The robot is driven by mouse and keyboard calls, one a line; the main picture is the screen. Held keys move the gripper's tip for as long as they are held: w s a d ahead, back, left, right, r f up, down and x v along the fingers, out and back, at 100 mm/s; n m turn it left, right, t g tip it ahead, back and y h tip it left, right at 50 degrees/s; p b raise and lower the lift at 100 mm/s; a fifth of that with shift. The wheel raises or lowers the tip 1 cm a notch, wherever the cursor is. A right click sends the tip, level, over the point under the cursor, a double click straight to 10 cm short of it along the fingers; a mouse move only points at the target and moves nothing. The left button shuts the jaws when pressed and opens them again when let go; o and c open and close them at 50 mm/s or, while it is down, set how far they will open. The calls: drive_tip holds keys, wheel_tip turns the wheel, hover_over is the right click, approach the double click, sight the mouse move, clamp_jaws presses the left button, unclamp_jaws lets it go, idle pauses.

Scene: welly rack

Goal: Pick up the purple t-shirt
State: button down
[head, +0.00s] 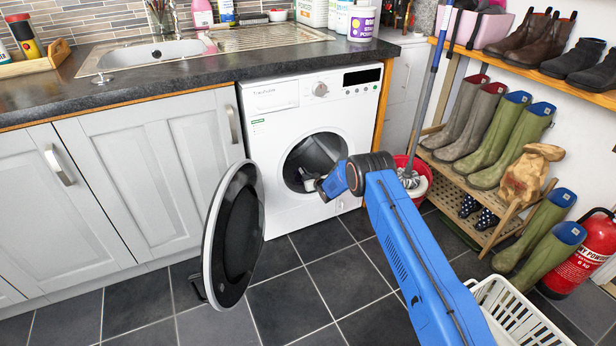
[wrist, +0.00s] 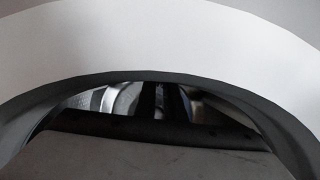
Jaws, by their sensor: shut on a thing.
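The front-loading washing machine (head: 270,160) stands under the worktop with its round door (head: 236,235) swung open to the left. My arm reaches to its opening, and my gripper (head: 308,184) is in the mouth of the drum. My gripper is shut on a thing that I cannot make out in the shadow. The wrist view shows the white front and dark rim of the opening (wrist: 160,78), with dark shapes in the gap below it. I cannot pick out the purple t-shirt in either view; the drum's inside is mostly hidden.
The open door stands left of my arm. A mop in a red bucket (head: 400,163) is right of the machine. A white laundry basket (head: 520,312) is at lower right, near a boot rack (head: 465,185) and a fire extinguisher (head: 580,258). Dark floor tiles in front are clear.

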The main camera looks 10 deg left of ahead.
drive_tip(key=shift+s+a+f, duration=0.1)
drive_tip(key=shift+s+f, duration=0.2)
drive_tip(key=shift+f, duration=0.25)
drive_tip(key=c, duration=1.8)
unclamp_jaws()
drive_tip(key=shift+a, duration=0.15)
drive_tip(key=shift+o, duration=0.2)
drive_tip(key=shift+r, duration=0.15)
drive_tip(key=shift+w+r, duration=0.15)
drive_tip(key=shift+r, duration=0.05)
drive_tip(key=v, duration=1.7)
drive_tip(key=shift+r, duration=0.1)
